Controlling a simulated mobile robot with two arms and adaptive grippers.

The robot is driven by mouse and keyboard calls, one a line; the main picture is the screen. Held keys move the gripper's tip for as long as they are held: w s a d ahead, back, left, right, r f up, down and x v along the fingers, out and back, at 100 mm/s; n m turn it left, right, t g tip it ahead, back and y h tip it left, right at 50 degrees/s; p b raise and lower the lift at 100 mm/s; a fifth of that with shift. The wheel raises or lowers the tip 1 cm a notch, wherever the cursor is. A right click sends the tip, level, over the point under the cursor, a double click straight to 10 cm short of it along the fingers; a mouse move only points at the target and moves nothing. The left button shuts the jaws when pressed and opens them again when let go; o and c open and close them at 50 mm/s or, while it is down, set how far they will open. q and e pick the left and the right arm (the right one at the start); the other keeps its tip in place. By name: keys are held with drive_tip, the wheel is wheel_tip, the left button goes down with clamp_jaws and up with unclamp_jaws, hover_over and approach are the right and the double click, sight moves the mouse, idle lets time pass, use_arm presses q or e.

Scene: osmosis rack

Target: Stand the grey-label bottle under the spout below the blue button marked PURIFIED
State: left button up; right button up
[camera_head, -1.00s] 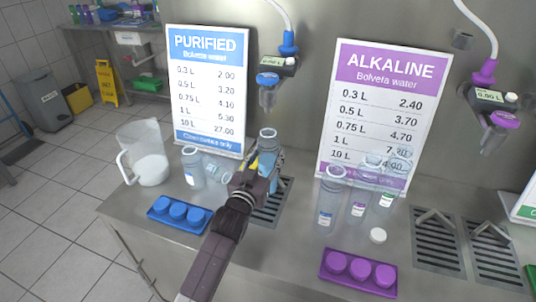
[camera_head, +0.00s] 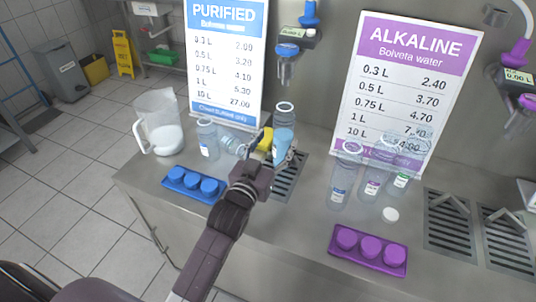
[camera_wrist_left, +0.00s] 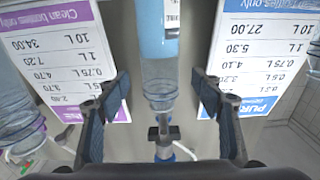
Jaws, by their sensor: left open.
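A clear bottle with a pale blue body (camera_head: 284,122) stands upright at the drain grate (camera_head: 291,176) below the spout (camera_head: 286,72), next to the PURIFIED sign (camera_head: 225,50). A blue disc (camera_head: 288,49) sits above the spout. In the left wrist view the bottle (camera_wrist_left: 160,60) shows upside down between the fingers, with a pale greyish label patch at the top edge. My left gripper (camera_head: 278,148) is open around the bottle; both fingers appear apart from it in the left wrist view (camera_wrist_left: 158,100). The gripper hides the bottle's base. My right gripper is out of view.
Left are a jug (camera_head: 160,125), an upright bottle (camera_head: 207,140), a lying bottle (camera_head: 233,146) and a blue cap tray (camera_head: 194,183). Right are clear bottles (camera_head: 342,178), a white cap (camera_head: 390,214) and a purple cap tray (camera_head: 367,250). The ALKALINE sign (camera_head: 405,90) stands behind.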

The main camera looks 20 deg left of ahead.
use_arm(q)
drive_tip(key=shift+s+a, duration=0.1)
drive_tip(key=shift+s, duration=2.65)
